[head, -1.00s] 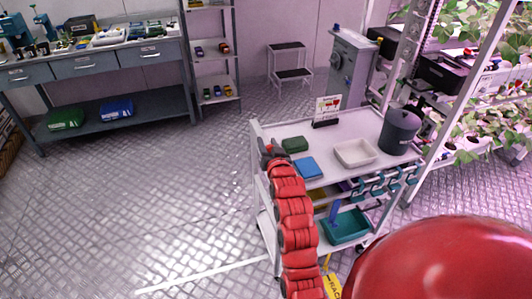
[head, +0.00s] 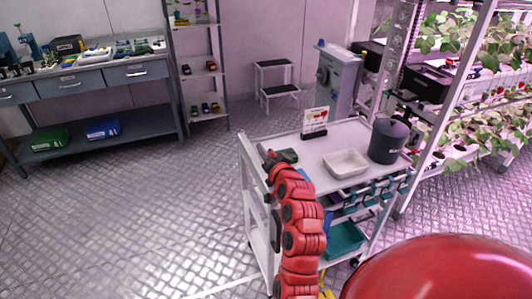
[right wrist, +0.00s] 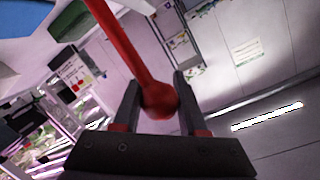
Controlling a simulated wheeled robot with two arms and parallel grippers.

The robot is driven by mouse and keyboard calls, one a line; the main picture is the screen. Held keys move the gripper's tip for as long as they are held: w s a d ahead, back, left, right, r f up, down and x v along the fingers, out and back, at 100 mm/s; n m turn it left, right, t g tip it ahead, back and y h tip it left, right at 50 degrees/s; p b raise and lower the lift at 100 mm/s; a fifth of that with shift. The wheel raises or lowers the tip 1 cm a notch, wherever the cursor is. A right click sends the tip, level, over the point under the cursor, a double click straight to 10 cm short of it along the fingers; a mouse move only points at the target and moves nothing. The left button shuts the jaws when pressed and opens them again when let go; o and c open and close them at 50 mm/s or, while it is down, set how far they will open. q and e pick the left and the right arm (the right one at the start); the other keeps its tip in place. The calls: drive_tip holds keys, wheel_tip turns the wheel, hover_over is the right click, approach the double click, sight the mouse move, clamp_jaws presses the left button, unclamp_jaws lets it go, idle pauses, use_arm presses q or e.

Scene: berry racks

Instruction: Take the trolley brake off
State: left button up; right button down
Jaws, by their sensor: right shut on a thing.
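The white trolley (head: 325,148) stands in the middle of the head view. Its brake lever shows in the right wrist view as a red rod with a round red knob (right wrist: 160,100) at its end. My right gripper (right wrist: 157,97) is shut on this knob, one finger on either side. In the head view my right gripper (head: 268,158) is at the trolley's near left corner, beside the upright post; the lever is hard to make out there. My red right arm hides part of the trolley's front. My left gripper is not in view.
A teal tray (head: 345,240) sits below. Plant racks (head: 480,100) stand close on the right. The floor to the left is clear.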

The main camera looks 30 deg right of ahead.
drive_tip(key=shift+c, duration=2.2)
unclamp_jaws()
drive_tip(key=shift+s, duration=0.1)
drive_tip(key=p+v, duration=1.3)
drive_tip(key=v, duration=0.4)
